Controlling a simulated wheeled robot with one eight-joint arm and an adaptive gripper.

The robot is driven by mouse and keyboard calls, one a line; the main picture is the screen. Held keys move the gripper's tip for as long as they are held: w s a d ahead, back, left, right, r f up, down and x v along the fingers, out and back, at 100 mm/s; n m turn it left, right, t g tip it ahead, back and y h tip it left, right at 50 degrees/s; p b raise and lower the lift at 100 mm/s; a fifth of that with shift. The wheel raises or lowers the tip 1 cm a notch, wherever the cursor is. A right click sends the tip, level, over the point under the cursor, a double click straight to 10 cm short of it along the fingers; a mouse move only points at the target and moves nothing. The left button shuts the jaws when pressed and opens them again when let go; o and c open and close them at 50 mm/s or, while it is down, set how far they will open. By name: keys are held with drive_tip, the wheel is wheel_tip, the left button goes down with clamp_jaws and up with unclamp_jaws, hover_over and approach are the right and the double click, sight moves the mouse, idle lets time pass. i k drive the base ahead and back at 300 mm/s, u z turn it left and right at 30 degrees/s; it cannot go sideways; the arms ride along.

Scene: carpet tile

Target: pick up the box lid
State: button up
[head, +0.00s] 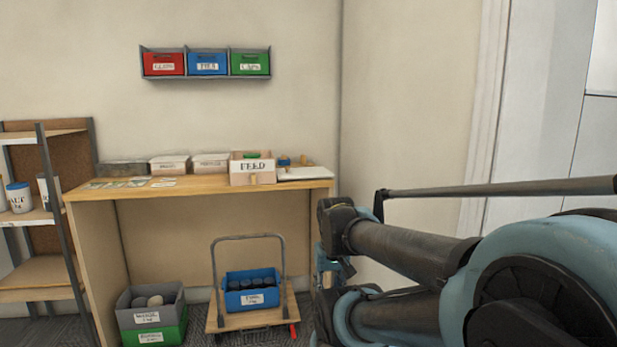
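A flat whitish panel (304,174), which looks like the box lid, lies on the right end of the wooden table (120,193). It is just right of an open-looking box labelled FEED (252,175), and I cannot tell whether the two touch. Two lidded pale boxes, one in the middle (169,164) and one nearer the FEED box (210,163), stand to its left. My arm reaches in from the right, in front of the table and apart from the panel. I cannot make out my gripper's fingers.
A trolley (262,318) carrying a blue crate (251,299) stands before the table. Grey and green stacked bins (152,316) are left of it. A shelf unit (45,215) stands at far left. Red, blue and green bins sit on a wall shelf (206,77).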

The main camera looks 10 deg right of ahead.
sight(287, 175)
drive_tip(key=i, duration=0.95)
drive_tip(key=u, duration=0.05)
